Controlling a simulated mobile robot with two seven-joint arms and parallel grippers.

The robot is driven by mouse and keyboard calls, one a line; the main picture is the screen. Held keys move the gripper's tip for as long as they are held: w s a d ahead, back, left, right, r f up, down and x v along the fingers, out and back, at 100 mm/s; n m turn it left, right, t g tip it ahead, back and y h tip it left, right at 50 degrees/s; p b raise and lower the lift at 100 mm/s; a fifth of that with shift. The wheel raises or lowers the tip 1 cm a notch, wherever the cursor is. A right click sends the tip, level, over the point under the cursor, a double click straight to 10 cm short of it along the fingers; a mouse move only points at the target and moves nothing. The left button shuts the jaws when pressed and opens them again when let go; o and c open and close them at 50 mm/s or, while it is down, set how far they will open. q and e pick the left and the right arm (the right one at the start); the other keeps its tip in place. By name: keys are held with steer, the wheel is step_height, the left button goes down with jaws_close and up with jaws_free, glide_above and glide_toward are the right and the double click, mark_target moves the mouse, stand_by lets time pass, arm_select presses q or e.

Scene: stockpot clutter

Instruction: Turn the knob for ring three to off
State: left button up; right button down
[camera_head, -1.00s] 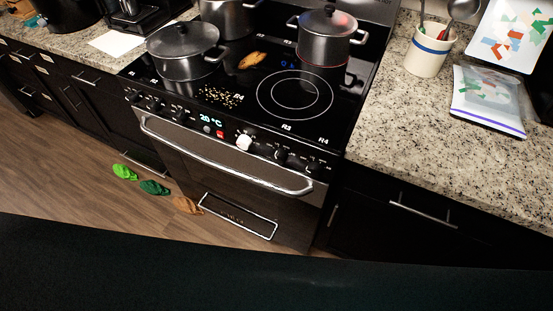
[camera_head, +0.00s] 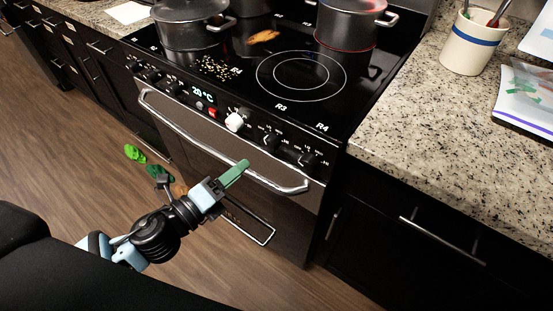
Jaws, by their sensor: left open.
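The stove's front panel carries a row of knobs. A black knob (camera_head: 270,139) sits below the printed R3 label (camera_head: 281,107). Another black knob (camera_head: 306,159) sits to its right, below the R4 label. A white knob (camera_head: 234,121) sits to the left, beside the red button and lit display. The pointer settings are too small to read. My left gripper (camera_head: 235,174), with green fingers, is in front of the oven door, below and left of the R3 knob. It is open, empty and apart from the knobs. My right gripper is out of view.
The oven handle (camera_head: 225,145) runs below the knobs, close to my gripper. Pots (camera_head: 190,28) stand on the cooktop; a red-lit ring shows under the right rear pot (camera_head: 346,24). A bare ring (camera_head: 301,76) is at front right. Colored cloth-like items (camera_head: 134,153) lie on the floor.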

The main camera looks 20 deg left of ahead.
mark_target(266, 146)
arm_select(q)
steer(key=shift+m+h, duration=0.4)
steer(key=shift+m, duration=0.5)
steer(key=x, duration=0.3)
steer(key=r+x, duration=0.1)
steer(key=x, duration=0.3)
steer(key=shift+w+r+p, duration=0.1)
steer(key=shift+r+p, duration=0.1)
steer(key=shift+p, duration=0.2)
steer(key=shift+w+d+f, duration=0.1)
steer(key=shift+w+d, duration=0.25)
steer(key=shift+w, duration=0.3)
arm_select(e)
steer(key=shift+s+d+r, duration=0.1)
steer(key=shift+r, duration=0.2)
arm_select(q)
steer(key=shift+c, duration=0.9)
steer(key=c, duration=0.8)
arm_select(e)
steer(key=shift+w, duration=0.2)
